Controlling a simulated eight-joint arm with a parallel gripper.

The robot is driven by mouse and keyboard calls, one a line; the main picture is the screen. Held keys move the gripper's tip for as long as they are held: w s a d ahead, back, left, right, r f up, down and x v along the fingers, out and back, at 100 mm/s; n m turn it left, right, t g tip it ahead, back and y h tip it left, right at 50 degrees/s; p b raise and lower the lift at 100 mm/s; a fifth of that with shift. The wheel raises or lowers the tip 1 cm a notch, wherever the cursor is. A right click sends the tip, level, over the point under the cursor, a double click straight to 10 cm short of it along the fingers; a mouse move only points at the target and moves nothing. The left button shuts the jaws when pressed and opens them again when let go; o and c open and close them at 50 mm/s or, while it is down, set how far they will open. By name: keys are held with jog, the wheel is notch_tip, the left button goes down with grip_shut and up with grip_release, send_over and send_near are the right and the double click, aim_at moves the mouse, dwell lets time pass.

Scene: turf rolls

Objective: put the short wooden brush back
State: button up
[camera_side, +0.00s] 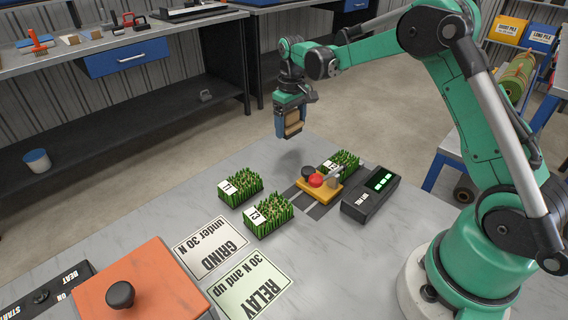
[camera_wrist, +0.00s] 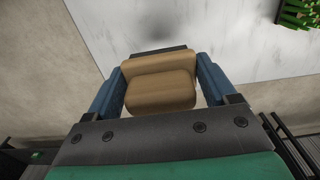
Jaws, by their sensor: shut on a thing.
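My gripper (camera_side: 292,122) is shut on the short wooden brush (camera_side: 293,125), a small tan wooden block. It holds the brush in the air above the far edge of the grey table (camera_side: 330,250). In the wrist view the brush (camera_wrist: 160,85) sits between the two blue fingers of my gripper (camera_wrist: 160,92). Its bristles cannot be made out. A dark bench (camera_side: 120,50) at the back left carries several tools, among them an orange-headed brush (camera_side: 38,42) and small wooden blocks (camera_side: 70,39).
Turf pieces 11 (camera_side: 240,186), 13 (camera_side: 268,216) and another (camera_side: 341,163) stand on the table. A yellow fixture with a red knob (camera_side: 316,181) and a black readout box (camera_side: 371,194) are close by. GRIND (camera_side: 212,247) and RELAY (camera_side: 248,286) cards and an orange box (camera_side: 140,285) lie nearer.

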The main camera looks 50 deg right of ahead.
aim_at(291, 111)
jog(key=shift+f, duration=2.1)
jog(key=o, duration=1.1)
jog(key=shift+f, duration=0.1)
notch_tip(291, 111, up, 12)
jog(key=shift+f, duration=0.1)
jog(key=shift+s+a+r, duration=0.1)
jog(key=shift+a+r, duration=0.05)
jog(key=shift+r, duration=0.15)
jog(key=s+a+t, duration=0.2)
jog(key=s+a, duration=0.1)
jog(key=s, duration=0.2)
jog(key=s+a+r+t, duration=0.1)
jog(key=s+a+t, duration=0.1)
jog(key=s, duration=0.3)
jog(key=s+a+t, duration=0.2)
jog(key=s+a, duration=0.3)
jog(key=shift+r+t, duration=0.2)
jog(key=shift+t, duration=0.2)
jog(key=shift+s+a+f, duration=0.1)
jog(key=shift+s+f, duration=0.15)
jog(key=shift+f, duration=0.05)
